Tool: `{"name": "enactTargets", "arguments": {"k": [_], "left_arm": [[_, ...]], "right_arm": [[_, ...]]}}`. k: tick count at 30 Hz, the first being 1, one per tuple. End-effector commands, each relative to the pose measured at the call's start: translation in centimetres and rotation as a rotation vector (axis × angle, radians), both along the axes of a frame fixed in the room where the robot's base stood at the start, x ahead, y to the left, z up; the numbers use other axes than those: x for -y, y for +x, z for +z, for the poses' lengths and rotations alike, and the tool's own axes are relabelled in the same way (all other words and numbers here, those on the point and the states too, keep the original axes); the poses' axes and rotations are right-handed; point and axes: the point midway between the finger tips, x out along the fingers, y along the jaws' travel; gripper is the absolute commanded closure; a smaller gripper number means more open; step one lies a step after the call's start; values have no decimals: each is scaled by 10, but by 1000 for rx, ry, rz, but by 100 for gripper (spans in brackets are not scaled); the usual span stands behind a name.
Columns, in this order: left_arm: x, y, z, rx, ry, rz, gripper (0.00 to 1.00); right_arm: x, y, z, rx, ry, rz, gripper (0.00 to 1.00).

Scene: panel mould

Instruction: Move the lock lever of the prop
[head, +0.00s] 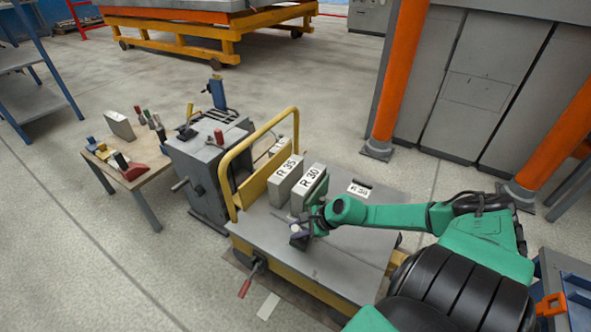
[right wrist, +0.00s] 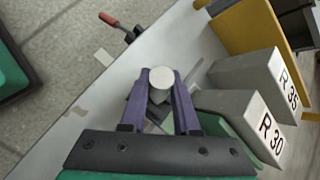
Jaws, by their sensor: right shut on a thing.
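My right gripper (head: 299,236) is low over the grey top of the yellow cart. In the right wrist view my right gripper (right wrist: 160,95) is shut on a pale round-topped piece (right wrist: 161,78), which stands between its purple fingers. The piece's lower part is hidden, and I cannot tell whether it is fixed or loose. A lever with a red handle (head: 245,288) sticks out from the cart's near side, apart from the gripper; its red handle also shows in the right wrist view (right wrist: 108,19). I cannot tell which part is the prop's lock lever. My left gripper is out of view.
Grey blocks marked R 35 (head: 285,180) and R 30 (head: 309,188) stand close beside the gripper on the cart top (head: 335,262). A yellow rail (head: 230,165) bounds the cart's left end. Orange posts (head: 401,85) stand behind. A small table (head: 150,172) is at left.

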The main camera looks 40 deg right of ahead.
Motion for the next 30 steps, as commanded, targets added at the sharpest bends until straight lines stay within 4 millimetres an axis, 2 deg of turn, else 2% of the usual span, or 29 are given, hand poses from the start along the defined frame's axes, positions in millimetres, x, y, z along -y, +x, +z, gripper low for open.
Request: {"name": "enactTargets", "arguments": {"k": [9,21,22,23,30], "left_arm": [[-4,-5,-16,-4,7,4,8],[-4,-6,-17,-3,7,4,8],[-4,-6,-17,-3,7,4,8],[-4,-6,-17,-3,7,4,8],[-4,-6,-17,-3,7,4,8]], "right_arm": [[0,0,-3,23,-81,2,100],[0,-1,-5,23,-88,3,100],[0,-1,-5,23,-88,3,67],[0,-1,-5,23,-88,3,58],[0,0,-4,25,-87,1,58]]}}
